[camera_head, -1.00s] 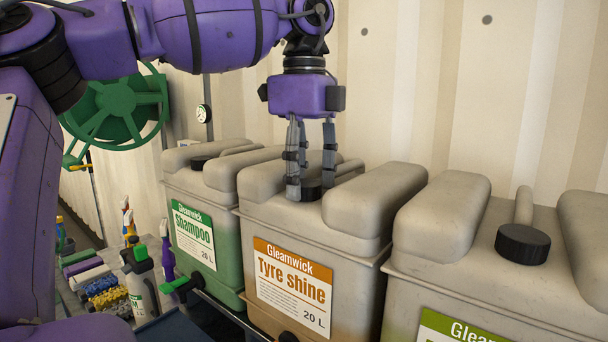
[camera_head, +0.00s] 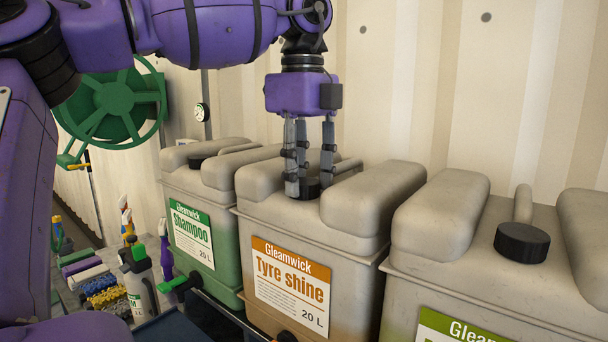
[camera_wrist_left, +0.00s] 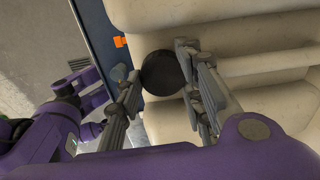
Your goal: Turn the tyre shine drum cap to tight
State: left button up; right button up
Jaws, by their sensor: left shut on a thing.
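The tyre shine drum (camera_head: 290,225) is the middle beige drum, with an orange "Tyre shine" label (camera_head: 292,281) on its front. Its black cap (camera_head: 312,188) sits on top, between the raised shoulders. My left gripper (camera_head: 308,187) points down from above with its fingers on either side of the cap, shut on it. In the left wrist view the round black cap (camera_wrist_left: 164,73) shows between the two fingers (camera_wrist_left: 162,86). The fingers hide part of the cap in the head view. Any tight mark is not visible. My right gripper is not in view.
The green-labelled shampoo drum (camera_head: 200,225) stands close on the left. Another drum (camera_head: 470,285) with a black cap (camera_head: 522,242) stands on the right. A corrugated wall (camera_head: 420,90) is behind. A green reel (camera_head: 110,105) and spray bottles (camera_head: 140,275) are at left.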

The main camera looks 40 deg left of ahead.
pick_arm(q)
jog(key=m, duration=0.5)
jog(key=shift+a+f, duration=0.1)
jog(key=m+b, duration=0.1)
jog(key=m, duration=0.5)
jog(key=shift+a, duration=0.1)
jog(key=m, duration=0.5)
jog(key=shift+w, duration=0.1)
jog(key=m, duration=0.3)
jog(key=shift+m, duration=0.6)
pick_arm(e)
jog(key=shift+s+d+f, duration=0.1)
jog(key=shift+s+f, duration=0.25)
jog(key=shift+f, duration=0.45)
pick_arm(q)
jog(key=shift+w, duration=0.1)
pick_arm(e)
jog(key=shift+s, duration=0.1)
pick_arm(q)
jog(key=o, duration=1.1)
jog(key=shift+a, duration=0.15)
jog(key=shift+c, duration=0.2)
